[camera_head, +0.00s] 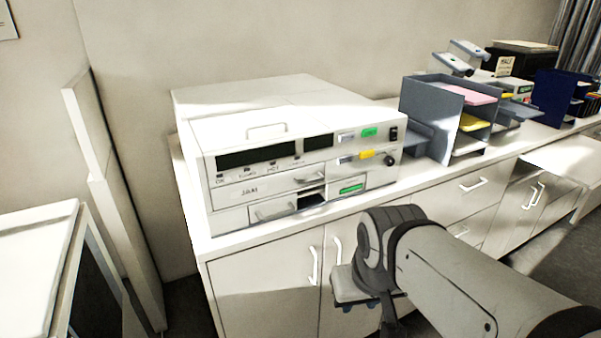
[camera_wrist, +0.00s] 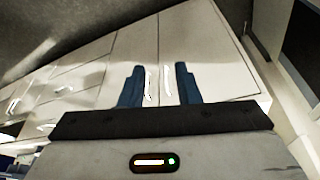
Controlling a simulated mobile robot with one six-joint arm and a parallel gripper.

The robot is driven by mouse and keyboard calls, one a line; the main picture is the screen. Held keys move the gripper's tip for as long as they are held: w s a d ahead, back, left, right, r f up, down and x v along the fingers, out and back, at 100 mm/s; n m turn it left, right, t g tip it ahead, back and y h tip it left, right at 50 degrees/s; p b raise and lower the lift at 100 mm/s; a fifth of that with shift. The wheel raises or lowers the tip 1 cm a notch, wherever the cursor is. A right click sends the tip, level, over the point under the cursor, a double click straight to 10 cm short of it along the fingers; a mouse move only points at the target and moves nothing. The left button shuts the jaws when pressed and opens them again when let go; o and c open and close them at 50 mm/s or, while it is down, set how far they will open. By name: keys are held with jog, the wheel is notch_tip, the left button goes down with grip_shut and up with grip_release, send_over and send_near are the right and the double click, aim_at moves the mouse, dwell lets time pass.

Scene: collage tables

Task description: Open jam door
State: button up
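A white office machine (camera_head: 285,150) stands on the counter in the head view. Its front has a panel labelled JAM (camera_head: 245,192), which looks closed, with a bar handle (camera_head: 310,179) at its right. Below it is a lower panel with another handle (camera_head: 272,214), beside a dark slot (camera_head: 311,200). My gripper (camera_wrist: 159,66) is open and empty in the wrist view, its two blue fingers apart in front of white cabinet doors. In the head view my gripper is below and in front of the machine, largely hidden by my wrist. The machine is not clearly visible in the wrist view.
White cabinet doors (camera_head: 265,280) with vertical handles lie under the counter (camera_head: 225,240). Grey paper trays (camera_head: 428,105) stand right of the machine. A white panel (camera_head: 105,180) stands at the left, and a white-topped unit (camera_head: 35,255) is at the near left.

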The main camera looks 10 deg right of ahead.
jog(key=w+d+n+t+h+b, duration=0.1)
jog(key=w+d+n+t, duration=0.2)
jog(key=w, duration=0.6)
jog(key=w+d+n+t+b, duration=0.1)
jog(key=w+d+n+t, duration=0.3)
jog(key=w, duration=0.6)
jog(key=n+t+y+b, duration=0.2)
jog(key=n+t+y, duration=0.3)
jog(key=n, duration=1)
send_near(311, 183)
jog(key=w+y, duration=0.1)
jog(key=w, duration=0.1)
jog(key=shift+g, duration=0.3)
jog(key=p+x, duration=0.1)
jog(key=x, duration=0.6)
jog(key=shift+d+f, duration=0.1)
grip_shut()
